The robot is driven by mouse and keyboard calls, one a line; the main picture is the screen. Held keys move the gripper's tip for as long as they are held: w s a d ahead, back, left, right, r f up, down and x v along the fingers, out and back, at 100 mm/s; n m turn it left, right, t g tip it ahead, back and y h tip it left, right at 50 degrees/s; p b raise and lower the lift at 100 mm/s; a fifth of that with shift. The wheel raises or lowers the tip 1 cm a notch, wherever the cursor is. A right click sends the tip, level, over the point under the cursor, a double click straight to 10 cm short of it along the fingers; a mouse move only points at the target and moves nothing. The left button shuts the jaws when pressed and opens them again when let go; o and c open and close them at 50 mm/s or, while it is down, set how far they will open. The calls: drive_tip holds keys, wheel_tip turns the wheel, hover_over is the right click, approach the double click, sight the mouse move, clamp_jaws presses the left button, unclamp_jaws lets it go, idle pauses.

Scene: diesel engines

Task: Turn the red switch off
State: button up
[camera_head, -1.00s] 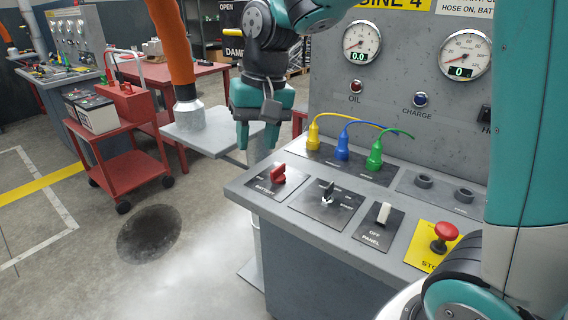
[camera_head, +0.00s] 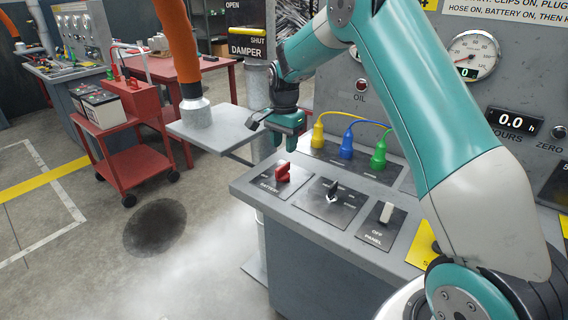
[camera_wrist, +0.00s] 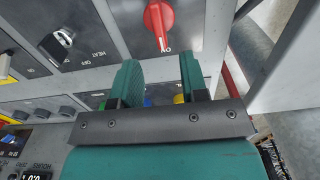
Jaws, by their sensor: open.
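The red switch (camera_head: 282,174) is a red rotary handle on the dark BATTERY plate at the left end of the grey console top. In the wrist view the red switch (camera_wrist: 158,20) lies beyond the fingertips, with its handle pointing toward the letters ON. My gripper (camera_head: 289,143) is above and behind the switch, apart from it. In the wrist view my gripper (camera_wrist: 160,72) shows two teal fingers spread with nothing between them.
Beside the switch are a key switch (camera_head: 333,191) and a white PANEL toggle (camera_head: 386,212). Yellow (camera_head: 318,134), blue (camera_head: 346,146) and green (camera_head: 379,154) plugs with cables stand behind. An orange hose (camera_head: 180,45) hangs over a grey side table (camera_head: 215,130).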

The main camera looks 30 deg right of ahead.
sight(284, 164)
wheel_tip(284, 164, down, 8)
drive_tip(key=shift+r+p, duration=0.25)
drive_tip(key=shift+p, duration=0.15)
clamp_jaws()
